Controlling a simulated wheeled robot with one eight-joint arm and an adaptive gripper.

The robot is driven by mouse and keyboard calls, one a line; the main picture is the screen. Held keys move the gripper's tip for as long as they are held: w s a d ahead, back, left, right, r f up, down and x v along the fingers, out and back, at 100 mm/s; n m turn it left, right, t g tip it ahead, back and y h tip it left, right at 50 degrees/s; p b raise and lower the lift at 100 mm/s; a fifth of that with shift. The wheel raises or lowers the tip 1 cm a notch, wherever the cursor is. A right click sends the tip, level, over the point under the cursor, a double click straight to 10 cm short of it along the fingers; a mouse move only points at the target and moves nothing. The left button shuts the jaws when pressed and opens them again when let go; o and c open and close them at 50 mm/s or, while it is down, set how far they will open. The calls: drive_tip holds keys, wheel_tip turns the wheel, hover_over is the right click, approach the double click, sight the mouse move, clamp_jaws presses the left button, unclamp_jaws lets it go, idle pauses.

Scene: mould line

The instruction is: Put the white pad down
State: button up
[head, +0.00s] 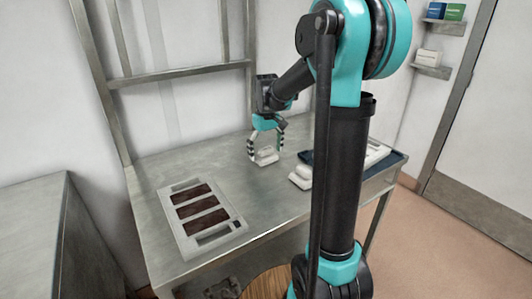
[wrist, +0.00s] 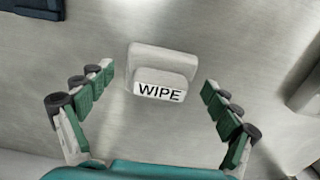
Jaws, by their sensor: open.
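The white pad (wrist: 162,62) lies on the metal table, with a raised block on it labelled "WIPE" in black. It shows in the head view (head: 265,156) below my gripper. My gripper (wrist: 156,85) is open, its green-padded fingers spread wide on either side of the pad. Neither finger touches the pad in the wrist view. In the head view my gripper (head: 266,145) points down over the pad, near the back of the table.
A grey mould tray (head: 226,238) with several dark brown filled cavities sits front left on the table (head: 160,166). Another white object (head: 300,177) and a dark blue tray (head: 397,158) are to the right, partly hidden by my arm. A metal frame stands behind.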

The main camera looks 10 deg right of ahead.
sight(266, 149)
wheel_tip(266, 149, up, 12)
idle(0.5)
